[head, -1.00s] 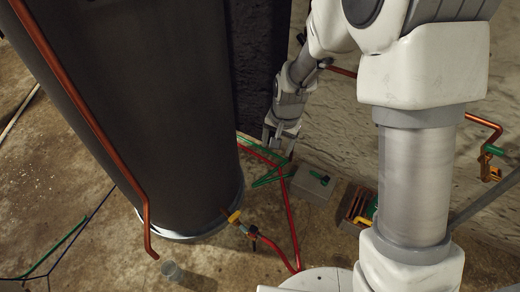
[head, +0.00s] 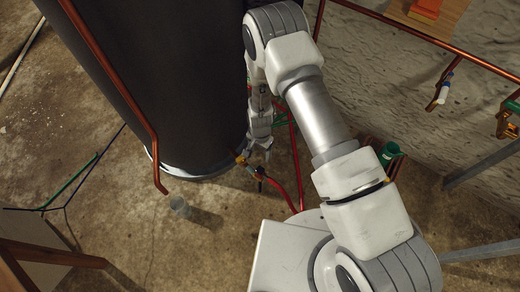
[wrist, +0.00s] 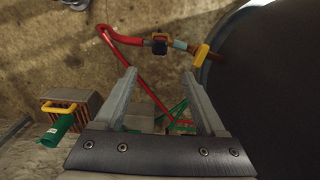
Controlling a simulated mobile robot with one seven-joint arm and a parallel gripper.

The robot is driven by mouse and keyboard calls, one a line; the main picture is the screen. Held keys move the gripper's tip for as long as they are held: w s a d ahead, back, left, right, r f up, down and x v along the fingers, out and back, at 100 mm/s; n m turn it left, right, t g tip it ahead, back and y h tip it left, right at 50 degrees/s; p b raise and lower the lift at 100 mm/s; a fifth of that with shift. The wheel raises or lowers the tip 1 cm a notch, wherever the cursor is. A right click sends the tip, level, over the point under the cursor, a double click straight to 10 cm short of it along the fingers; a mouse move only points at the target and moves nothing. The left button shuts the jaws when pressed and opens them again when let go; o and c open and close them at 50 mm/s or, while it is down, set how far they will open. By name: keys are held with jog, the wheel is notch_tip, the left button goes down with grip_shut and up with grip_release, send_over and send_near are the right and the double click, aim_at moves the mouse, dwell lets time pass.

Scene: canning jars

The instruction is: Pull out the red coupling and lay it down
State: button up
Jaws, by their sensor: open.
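The red hose (head: 297,172) runs over the floor to a fitting near the foot of the dark tank (head: 180,90). In the wrist view the red hose (wrist: 128,40) ends at a dark block with orange-red on it, which looks like the red coupling (wrist: 159,44). A pale teal piece (wrist: 180,44) and a yellow-handled valve (wrist: 201,54) follow it towards the tank. In the head view the coupling (head: 259,173) is small and dark. My gripper (wrist: 159,74) is open and empty, apart from the coupling, which shows beyond the fingertips. My gripper (head: 262,143) hangs close beside the tank.
A crate (wrist: 80,105) with a yellow handle and a green object (wrist: 57,131) stand left in the wrist view. A copper pipe (head: 112,85) runs along the tank.

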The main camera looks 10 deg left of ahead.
aim_at(260, 170)
notch_tip(260, 170, down, 16)
jog(key=b, duration=0.5)
jog(key=shift+r, duration=0.2)
grip_shut()
jog(key=c, duration=0.7)
grip_release()
jog(key=shift+c, duration=0.2)
grip_shut()
jog(key=shift+r, duration=0.2)
jog(key=shift+r+p, duration=1.25)
jog(key=shift+r, duration=0.65)
